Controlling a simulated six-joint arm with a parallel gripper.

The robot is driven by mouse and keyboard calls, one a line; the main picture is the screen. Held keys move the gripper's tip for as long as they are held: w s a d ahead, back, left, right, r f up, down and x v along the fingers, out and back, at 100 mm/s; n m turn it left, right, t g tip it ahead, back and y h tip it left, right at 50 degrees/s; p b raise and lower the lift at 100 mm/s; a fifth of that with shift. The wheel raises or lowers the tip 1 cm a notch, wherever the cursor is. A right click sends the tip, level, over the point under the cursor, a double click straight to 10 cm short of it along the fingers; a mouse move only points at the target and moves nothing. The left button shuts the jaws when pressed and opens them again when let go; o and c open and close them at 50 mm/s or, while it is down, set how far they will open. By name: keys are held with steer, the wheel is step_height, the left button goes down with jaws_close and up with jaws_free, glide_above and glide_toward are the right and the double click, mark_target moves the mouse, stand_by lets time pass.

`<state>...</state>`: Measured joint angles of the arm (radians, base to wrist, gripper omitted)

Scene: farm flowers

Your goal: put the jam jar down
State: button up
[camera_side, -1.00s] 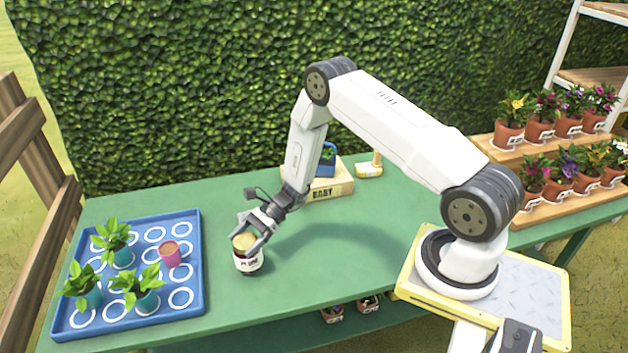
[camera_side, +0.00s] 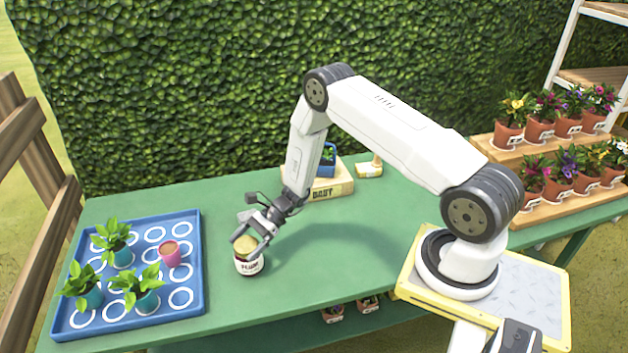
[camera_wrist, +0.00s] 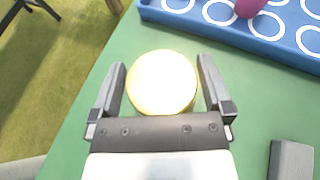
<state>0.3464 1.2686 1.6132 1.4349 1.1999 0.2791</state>
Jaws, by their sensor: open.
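The jam jar (camera_side: 249,265) stands upright on the green table (camera_side: 330,260), right of the blue tray. It has a white label with dark lettering and a pale gold lid, which shows from above in the wrist view (camera_wrist: 162,82). My gripper (camera_side: 252,236) is open at the lid, tilted down from the upper right. In the wrist view my gripper's two fingers (camera_wrist: 162,90) stand on either side of the lid, with a gap on each side. The jar's lower body is hidden under the lid in that view.
A blue tray (camera_side: 197,290) with white rings holds several green seedlings and a pink pot (camera_side: 170,253). A box (camera_side: 330,188) with a blue item stands behind my gripper. A grey block (camera_wrist: 291,160) lies at the wrist view's lower right.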

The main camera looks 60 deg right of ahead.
steer(key=shift+r, duration=0.1)
steer(key=v, duration=1.2)
stand_by(0.4)
steer(key=s+a+r+n+h, duration=0.4)
steer(key=s+r+n+h, duration=0.2)
steer(key=n, duration=0.4)
steer(key=s+a+r+n+g+h, duration=0.1)
steer(key=s+a+r+n+h, duration=0.4)
steer(key=r+n, duration=0.4)
steer(key=shift+s+a+n+g+h, duration=0.2)
steer(key=shift+s+n+g+h, duration=0.1)
steer(key=shift+s+n+h, duration=0.8)
steer(key=shift+s, duration=0.15)
